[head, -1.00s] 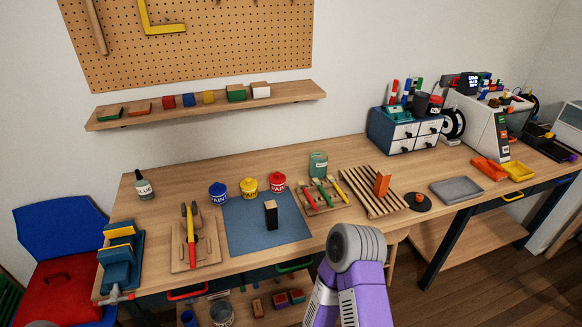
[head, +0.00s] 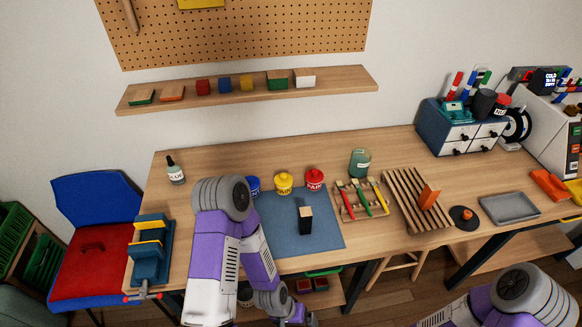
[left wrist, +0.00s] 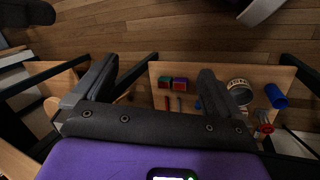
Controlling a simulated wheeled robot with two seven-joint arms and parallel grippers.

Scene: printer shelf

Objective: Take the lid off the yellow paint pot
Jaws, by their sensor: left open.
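The yellow paint pot (head: 283,183) stands upright on the bench behind the blue mat, with its yellow lid (head: 284,175) on top. It is between the blue pot (head: 254,184) and the red pot (head: 314,178). My left arm comes up in front of the bench and partly covers the blue pot. My left gripper (left wrist: 156,78) is open and empty in the left wrist view, low down with the lower shelf and floor beneath it, well away from the yellow pot. My right arm shows at the lower right; its gripper is out of the picture.
A dark block with a wooden top (head: 306,219) stands on the blue mat (head: 275,238). A brush rack (head: 346,215) and a green jar (head: 359,163) are right of the pots. A glue bottle (head: 175,170) and a blue vise (head: 151,250) are to the left.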

